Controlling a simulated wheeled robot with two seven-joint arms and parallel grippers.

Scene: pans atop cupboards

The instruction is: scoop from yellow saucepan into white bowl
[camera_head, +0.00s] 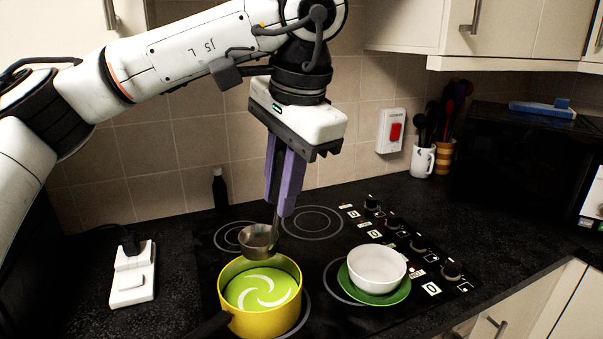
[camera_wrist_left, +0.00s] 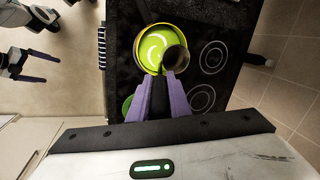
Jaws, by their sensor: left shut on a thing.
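The yellow saucepan (camera_head: 265,323) stands on the hob with bright green contents marked by pale swirls; it also shows in the left wrist view (camera_wrist_left: 141,60). My left gripper (camera_head: 281,212) is shut on the handle of a metal ladle (camera_head: 258,241). The ladle's bowl hangs over the pan's back rim, apparently above the contents; I cannot tell what is in it. The white bowl (camera_head: 377,268) sits upright on a green saucer (camera_head: 372,299), right of the pan. My right gripper (camera_wrist_left: 36,67) shows only in the left wrist view, open and empty, away from the hob.
The black hob (camera_head: 325,250) has control knobs (camera_head: 420,243) along its right side. A dark bottle (camera_head: 220,190) stands behind it. A white socket block (camera_head: 133,275) lies left. A mug of utensils (camera_head: 422,160) stands at the back right. Counter right of the knobs is clear.

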